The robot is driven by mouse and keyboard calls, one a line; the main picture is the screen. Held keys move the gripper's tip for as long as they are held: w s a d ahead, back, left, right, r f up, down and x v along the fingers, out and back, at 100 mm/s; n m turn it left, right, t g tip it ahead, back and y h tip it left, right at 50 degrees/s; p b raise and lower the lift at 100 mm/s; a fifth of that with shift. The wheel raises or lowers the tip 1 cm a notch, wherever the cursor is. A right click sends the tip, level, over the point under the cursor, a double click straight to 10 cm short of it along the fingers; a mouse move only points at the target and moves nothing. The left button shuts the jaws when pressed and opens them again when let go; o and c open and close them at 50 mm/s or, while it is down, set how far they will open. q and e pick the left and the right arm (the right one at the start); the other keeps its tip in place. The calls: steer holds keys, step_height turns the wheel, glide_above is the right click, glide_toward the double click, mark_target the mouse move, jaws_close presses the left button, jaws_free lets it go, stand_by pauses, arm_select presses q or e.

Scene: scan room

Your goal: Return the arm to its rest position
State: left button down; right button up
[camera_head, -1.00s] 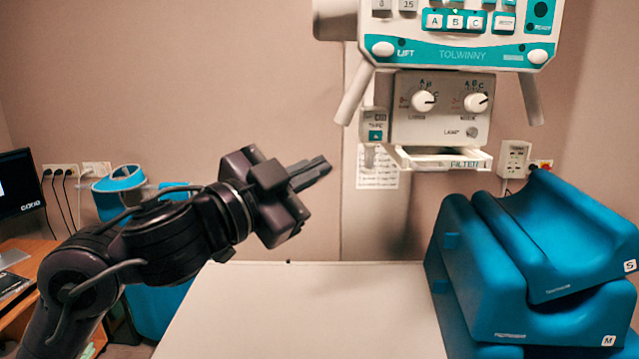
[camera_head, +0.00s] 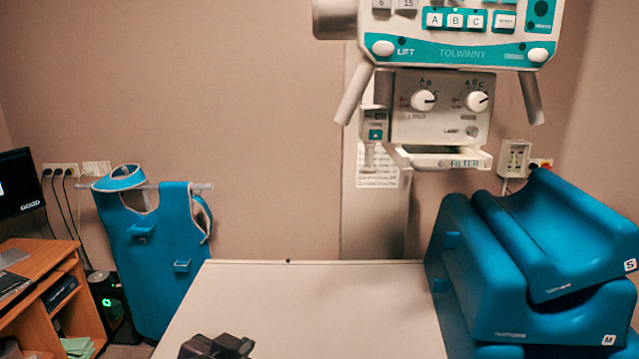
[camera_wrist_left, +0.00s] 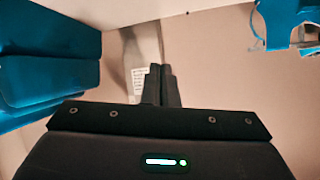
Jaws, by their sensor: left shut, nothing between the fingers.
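My left gripper (camera_head: 236,345) shows only in part at the bottom edge of the head view, low in front of the pale table (camera_head: 310,300). Most of my left arm is outside that view. In the left wrist view the two dark fingers (camera_wrist_left: 160,82) are together, with nothing between them. That wrist view appears upside down. My right gripper is in neither view.
Blue foam supports (camera_head: 560,250) are stacked at the table's right. The X-ray head (camera_head: 455,60) hangs above the table's far end. A blue apron (camera_head: 155,245) hangs on the wall at left, near a wooden desk (camera_head: 50,290). The table's middle is clear.

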arm_select(q)
steer(key=s+a+f+n+g+y, duration=0.1)
steer(key=s+a+f+n+g, duration=0.2)
steer(key=s+f, duration=0.65)
steer(key=s+a+f+g+y, duration=0.1)
steer(key=s+a+f+g, duration=0.4)
steer(key=s+f, duration=0.4)
step_height(320, 180, down, 30)
steer(key=s+d+g+b, duration=0.1)
steer(key=s+g+b, duration=0.1)
steer(key=s+a+f+g+b, duration=0.1)
steer(key=s+a+f+b, duration=0.1)
steer(key=s+f, duration=1.8)
steer(key=shift+a+f+y, duration=0.3)
steer(key=shift+a+f, duration=0.4)
